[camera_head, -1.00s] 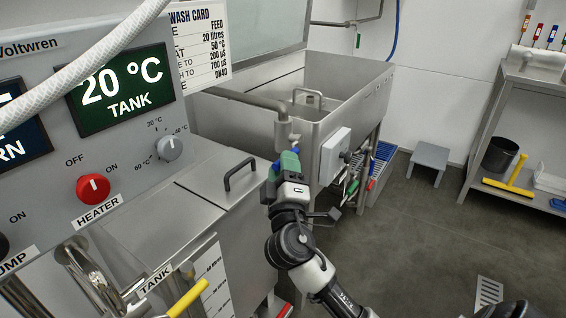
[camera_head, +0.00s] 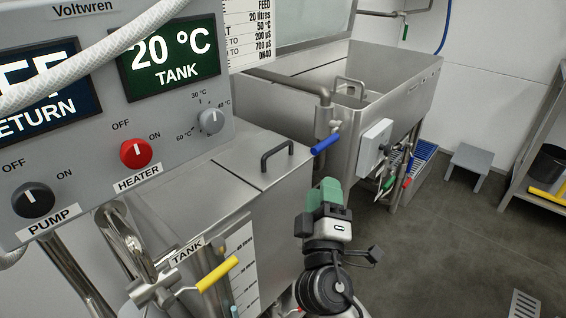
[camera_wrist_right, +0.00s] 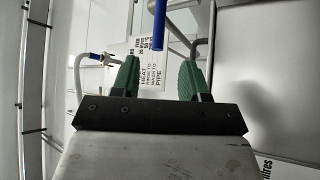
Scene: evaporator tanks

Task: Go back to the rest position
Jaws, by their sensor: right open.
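My right gripper (camera_head: 326,190) is in the lower middle of the head view, in front of the steel tank (camera_head: 262,205). Its green fingers also show in the right wrist view (camera_wrist_right: 158,80), spread apart with nothing between them. The blue valve handle (camera_head: 326,144) on the feed pipe is above and behind the gripper, apart from it; it also shows in the right wrist view (camera_wrist_right: 159,22) beyond the fingers. My left gripper is not in the head view.
The control panel (camera_head: 95,165) with heater knob (camera_head: 136,153) and pump knob (camera_head: 34,199) stands at left. A yellow valve handle (camera_head: 217,274) sits low on the tank front. A sink (camera_head: 400,85) is behind. A grey stool (camera_head: 469,160) stands on open floor at right.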

